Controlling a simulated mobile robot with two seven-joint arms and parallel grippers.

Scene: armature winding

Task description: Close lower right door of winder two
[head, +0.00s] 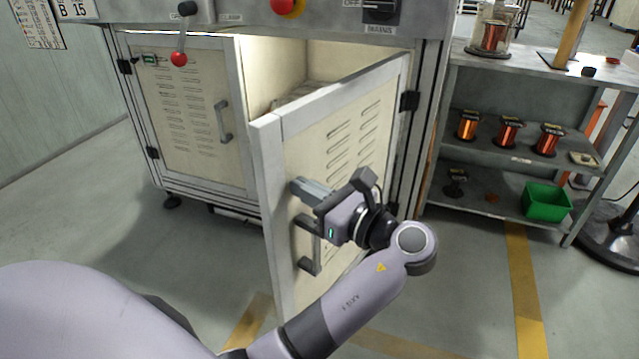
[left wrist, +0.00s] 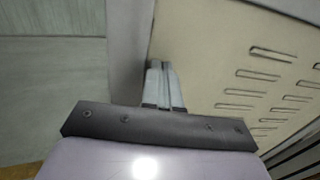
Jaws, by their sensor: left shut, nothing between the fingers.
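The lower right door (head: 345,130) of the winder stands open, swung out toward me on hinges at its right edge. It is a cream panel with vent slots, a grey frame and a dark handle (head: 308,262). My left gripper (head: 302,188) is shut and empty, in front of the door's outer face, above the handle near the free edge. In the left wrist view the shut fingers (left wrist: 163,85) point along the door (left wrist: 240,50) by its grey frame; I cannot tell whether they touch. My right gripper is not in view.
The lower left door (head: 190,110) is shut. A shelf (head: 520,155) with copper wire spools and a green bin (head: 546,201) stands to the right. Floor at the left is clear.

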